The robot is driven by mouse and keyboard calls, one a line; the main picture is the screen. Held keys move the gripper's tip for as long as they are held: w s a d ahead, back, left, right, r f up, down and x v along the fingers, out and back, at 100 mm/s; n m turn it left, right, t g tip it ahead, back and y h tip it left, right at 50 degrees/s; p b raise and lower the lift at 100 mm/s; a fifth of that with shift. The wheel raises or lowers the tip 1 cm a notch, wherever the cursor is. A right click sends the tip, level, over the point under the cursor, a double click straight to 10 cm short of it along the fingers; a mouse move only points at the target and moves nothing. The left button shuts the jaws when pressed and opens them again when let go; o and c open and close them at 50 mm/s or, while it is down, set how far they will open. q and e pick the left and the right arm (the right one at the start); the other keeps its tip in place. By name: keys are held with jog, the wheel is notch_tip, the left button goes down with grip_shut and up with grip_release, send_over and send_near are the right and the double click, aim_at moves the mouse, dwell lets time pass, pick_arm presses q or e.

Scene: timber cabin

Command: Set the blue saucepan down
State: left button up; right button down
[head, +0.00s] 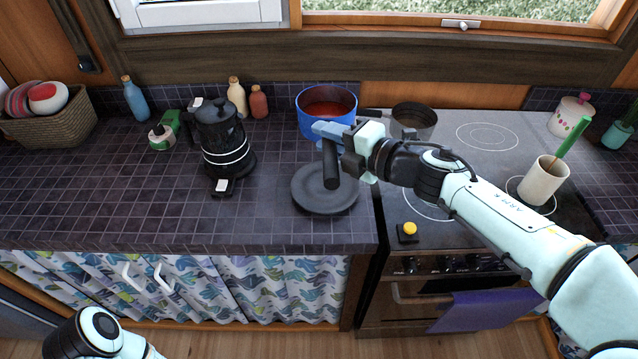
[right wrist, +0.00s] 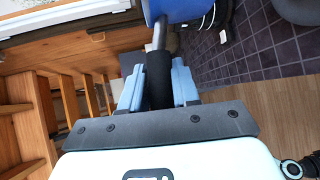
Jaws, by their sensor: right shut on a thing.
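The blue saucepan (head: 312,122), with red contents, is at the back of the tiled counter, left of the stove. Its black handle (head: 331,172) points toward the front, over a dark plate (head: 312,203). My right gripper (head: 335,137) is shut on the handle. In the right wrist view, the handle (right wrist: 159,82) lies between the blue fingers of the gripper (right wrist: 158,88), with part of the blue saucepan (right wrist: 178,8) beyond. Whether the pan's base touches the counter cannot be told. My left gripper is out of view; only part of that arm shows.
A black kettle (head: 222,140), a green-and-white item (head: 163,135) and several bottles stand to the left. A dark pot (head: 415,118) and a cup with a green utensil (head: 542,182) stand on the stove (head: 470,160). The counter's front left (head: 100,200) is clear.

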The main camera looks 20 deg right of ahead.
notch_tip(320, 180, down, 20)
jog(key=b, duration=0.9)
jog(key=c, duration=0.8)
grip_release()
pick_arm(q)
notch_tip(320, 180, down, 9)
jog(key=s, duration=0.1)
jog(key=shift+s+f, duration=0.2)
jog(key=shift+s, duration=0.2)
pick_arm(e)
jog(key=shift+s, duration=0.1)
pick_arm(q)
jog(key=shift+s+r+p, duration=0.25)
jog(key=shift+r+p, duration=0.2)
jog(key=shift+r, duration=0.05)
pick_arm(e)
jog(key=v, duration=1.2)
